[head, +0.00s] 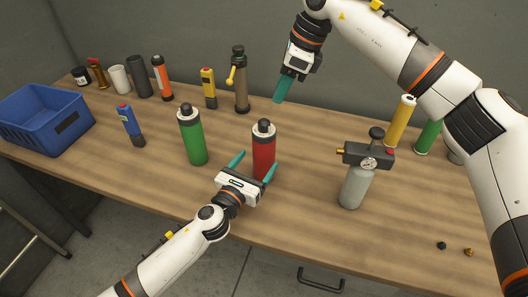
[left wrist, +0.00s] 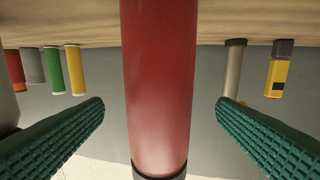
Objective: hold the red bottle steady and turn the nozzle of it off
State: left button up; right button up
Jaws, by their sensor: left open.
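The red bottle (head: 264,145) stands upright on the table, with a dark and grey cap (head: 264,127) on top. No separate nozzle can be made out on it. My left gripper (head: 253,162) is open at the front of the bottle, one finger on each side. In the left wrist view the red bottle (left wrist: 160,85) fills the middle between the teal fingers (left wrist: 160,120), with a gap on both sides. My right gripper (head: 282,90) is raised above the table behind the bottle, apart from it; its teal fingers overlap, so its opening is unclear.
A green bottle (head: 192,137) stands left of the red one. A grey canister with a gauge (head: 354,187) stands to the right. A blue crate (head: 75,140) is at far left. Several bottles and tools line the back. Two small fittings (head: 441,245) (head: 468,252) lie at front right.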

aim_at(264, 121)
pick_arm(q)
jog(key=x, duration=0.6)
jog(key=shift+w+d, duration=0.15)
jog(key=shift+w, duration=0.05)
jog(key=c, duration=1.1)
jog(key=shift+c, duration=0.8)
pick_arm(e)
jog(key=shift+o, duration=1.5)
jog(key=shift+a, duration=0.15)
jog(key=a+r+m+h, duration=0.2)
jog(key=a+m+h, duration=0.2)
jog(key=shift+m+g, duration=0.3)
jog(key=f, duration=1.1)
jog(key=shift+w+d+f, duration=0.15)
jog(key=shift+w+f, duration=0.05)
jog(key=shift+w, duration=0.15)
